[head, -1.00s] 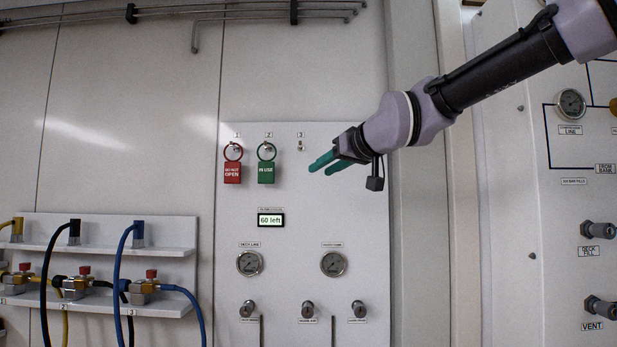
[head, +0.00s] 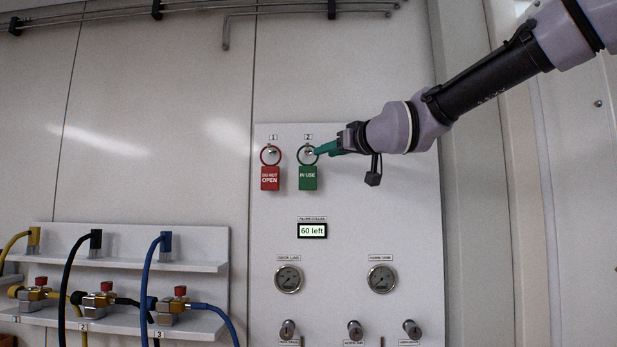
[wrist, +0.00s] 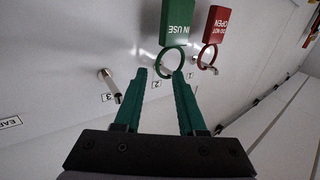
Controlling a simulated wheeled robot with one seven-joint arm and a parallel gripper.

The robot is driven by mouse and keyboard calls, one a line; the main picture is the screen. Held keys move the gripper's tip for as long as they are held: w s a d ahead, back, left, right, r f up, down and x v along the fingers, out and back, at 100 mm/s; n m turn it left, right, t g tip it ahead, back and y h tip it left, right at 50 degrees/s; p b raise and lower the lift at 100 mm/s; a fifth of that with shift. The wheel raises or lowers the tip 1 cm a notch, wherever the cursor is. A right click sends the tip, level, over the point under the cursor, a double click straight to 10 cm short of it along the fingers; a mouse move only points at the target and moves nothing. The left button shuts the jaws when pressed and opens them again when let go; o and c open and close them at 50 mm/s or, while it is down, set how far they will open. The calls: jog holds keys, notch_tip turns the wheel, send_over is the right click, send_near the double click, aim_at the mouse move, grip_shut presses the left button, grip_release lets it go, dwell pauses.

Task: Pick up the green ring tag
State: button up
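The green ring tag (head: 307,177), marked IN USE, hangs by its ring on the hook under label 2 on the white panel. In the wrist view the green ring tag (wrist: 177,24) appears inverted, with its ring just beyond my fingertips. My gripper (head: 318,150) reaches in from the right, its green fingertips close to the right side of the ring. In the wrist view my gripper (wrist: 160,74) is open, with the ring's lower part showing between the tips. Whether the fingers touch the ring is unclear.
A red DO NOT OPEN tag (head: 270,178) hangs on hook 1, close on the left. Hook 3 (wrist: 110,84) is bare. A display (head: 312,231), gauges (head: 288,279) and knobs sit lower on the panel. A shelf (head: 130,262) with hoses stands at left.

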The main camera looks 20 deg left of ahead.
aim_at(308, 167)
jog(key=x, duration=0.4)
jog(key=shift+w, duration=0.25)
jog(key=shift+d, duration=0.1)
grip_shut()
jog(key=shift+r, duration=0.1)
dwell(0.9)
